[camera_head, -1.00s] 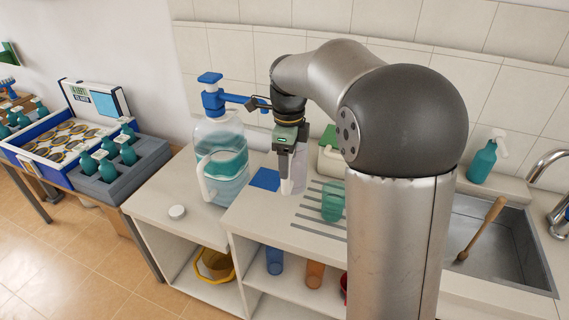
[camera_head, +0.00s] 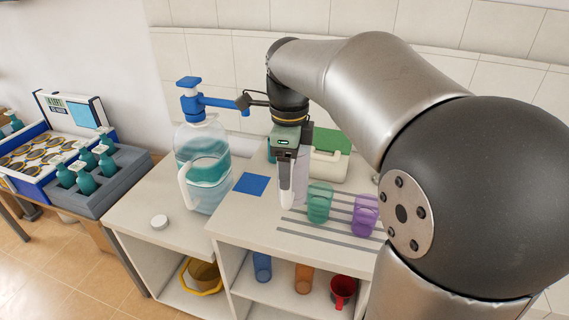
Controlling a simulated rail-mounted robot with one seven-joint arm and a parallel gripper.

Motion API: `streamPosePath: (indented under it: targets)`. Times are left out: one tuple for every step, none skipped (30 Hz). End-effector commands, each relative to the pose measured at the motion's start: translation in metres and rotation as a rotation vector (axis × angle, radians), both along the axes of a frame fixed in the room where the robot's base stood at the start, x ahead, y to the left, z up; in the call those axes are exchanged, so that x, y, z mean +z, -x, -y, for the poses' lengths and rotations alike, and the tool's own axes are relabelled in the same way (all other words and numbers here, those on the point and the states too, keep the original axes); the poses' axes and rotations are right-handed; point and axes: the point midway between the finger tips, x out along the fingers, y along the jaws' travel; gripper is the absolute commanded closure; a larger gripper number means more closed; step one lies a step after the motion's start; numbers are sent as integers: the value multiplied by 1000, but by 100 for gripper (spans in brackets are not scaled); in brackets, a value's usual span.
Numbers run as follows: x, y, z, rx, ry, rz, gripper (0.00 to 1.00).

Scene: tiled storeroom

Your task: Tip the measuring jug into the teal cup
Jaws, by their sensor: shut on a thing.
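My gripper (camera_head: 286,168) is shut on what looks like the handle of the measuring jug (camera_head: 301,180), a pale see-through vessel. My fingers hide part of it; its contents cannot be made out. It looks upright, just left of the teal cup. The teal cup (camera_head: 319,204) is see-through and stands upright on the grey-striped part of the counter. Whether the jug touches the counter cannot be told.
A large pump bottle (camera_head: 203,168) with teal liquid stands left of my gripper, its blue spout reaching towards my wrist. A blue square (camera_head: 251,184) lies between. A purple cup (camera_head: 365,212) stands right of the teal cup. A green-lidded box (camera_head: 328,160) is behind.

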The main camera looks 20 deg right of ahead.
Motion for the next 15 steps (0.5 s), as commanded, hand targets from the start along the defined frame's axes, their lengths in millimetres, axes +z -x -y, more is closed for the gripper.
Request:
streamPosePath:
  targets:
    - [2,2,0,0,1,3,85]
    - [3,3,1,0,1,3,85]
    - [4,3,1,0,0,2,85]
    - [5,3,2,0,-1,2,85]
    - [7,2,3,1,-2,1,85]
    - [9,0,4,1,-4,0,85]
    - [10,-2,6,1,-5,-2,85]
    - [11,-5,8,0,-7,-2,85]
    - [13,-9,10,0,-8,-5,85]
    - [13,-12,12,1,-10,-4,85]
    - [14,-16,15,1,-12,-5,85]
    - [14,-20,18,1,-12,-5,85]
    - [13,-24,21,1,-12,-5,85]
    - [12,-27,24,0,-12,-6,85]
    - [11,-31,27,1,-11,-6,85]
